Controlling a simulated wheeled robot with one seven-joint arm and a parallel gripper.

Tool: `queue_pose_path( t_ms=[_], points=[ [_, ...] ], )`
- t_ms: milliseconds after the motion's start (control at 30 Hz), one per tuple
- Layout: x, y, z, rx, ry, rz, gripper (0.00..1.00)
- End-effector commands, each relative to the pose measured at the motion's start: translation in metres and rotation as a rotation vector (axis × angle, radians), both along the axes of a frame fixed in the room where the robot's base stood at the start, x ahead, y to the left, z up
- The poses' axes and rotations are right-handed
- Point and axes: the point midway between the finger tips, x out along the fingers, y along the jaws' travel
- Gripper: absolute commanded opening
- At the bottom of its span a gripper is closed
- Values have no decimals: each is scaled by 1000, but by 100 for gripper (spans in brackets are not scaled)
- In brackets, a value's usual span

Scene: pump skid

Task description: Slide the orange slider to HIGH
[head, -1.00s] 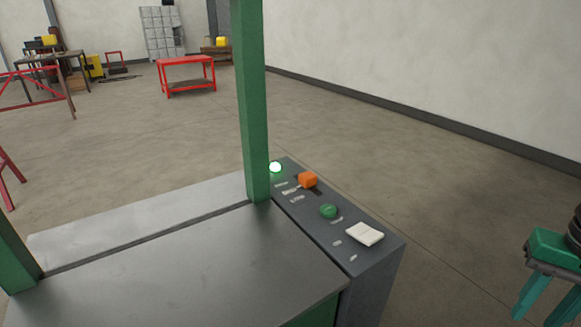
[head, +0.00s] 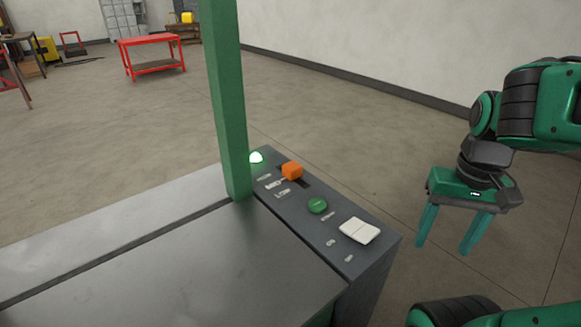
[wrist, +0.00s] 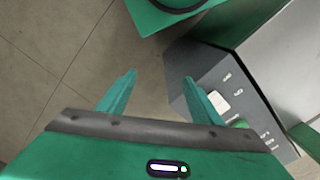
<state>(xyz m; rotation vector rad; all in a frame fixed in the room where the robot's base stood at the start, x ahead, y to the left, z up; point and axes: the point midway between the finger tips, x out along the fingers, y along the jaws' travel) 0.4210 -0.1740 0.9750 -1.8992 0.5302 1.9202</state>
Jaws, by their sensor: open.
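The orange slider (head: 292,171) is a small block in a dark slot on the sloped grey control panel (head: 348,262). Bare slot shows on its near side. Small white labels beside the slot seem to include MED and LOW; the slider's exact setting is hard to read. My gripper (head: 444,248) is open and empty, to the right of the panel and apart from it, fingers pointing down. In the wrist view my open fingers (wrist: 160,77) show with the panel (wrist: 195,68) at right; the slider is not visible there.
A green round button (head: 317,205) and a white rocker switch (head: 359,231) sit nearer on the panel. A green post (head: 226,110) rises close to the panel's left. Floor to the right is free.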

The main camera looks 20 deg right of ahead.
Motion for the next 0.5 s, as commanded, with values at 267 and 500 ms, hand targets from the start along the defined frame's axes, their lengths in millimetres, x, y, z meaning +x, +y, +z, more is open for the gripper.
queue_pose_path(
  t_ms=[267, 500],
  points=[
    [75, -1, 30, -40, 11, 144, 59],
    [176, 14, 53, -69, 19, 347, 59]
  ],
)
